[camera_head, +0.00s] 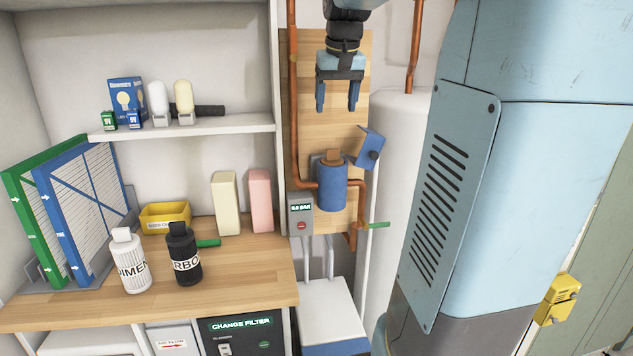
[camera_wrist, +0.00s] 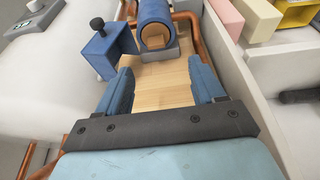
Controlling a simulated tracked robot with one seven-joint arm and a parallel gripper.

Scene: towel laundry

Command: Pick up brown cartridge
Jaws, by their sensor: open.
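The brown cartridge (camera_head: 333,156) shows as a brown block at the top of a blue cylindrical housing (camera_head: 332,190) on the wooden wall panel. Its lower part is hidden inside the housing. The blue housing also shows in the wrist view (camera_wrist: 155,12), where a tan-brown area fills its round opening. My gripper (camera_head: 337,104) hangs above the housing, fingers pointing down, open and empty. In the wrist view my gripper (camera_wrist: 161,70) has its two blue fingers wide apart, with the housing beyond them and nothing between.
A blue lid with a dark knob (camera_head: 370,147) stands out right of the housing. Copper pipes (camera_head: 295,100) and a grey gauge box (camera_head: 301,214) flank it. A white tank (camera_head: 398,150) stands right. The bench at left holds bottles (camera_head: 131,265) and filter panels (camera_head: 80,215).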

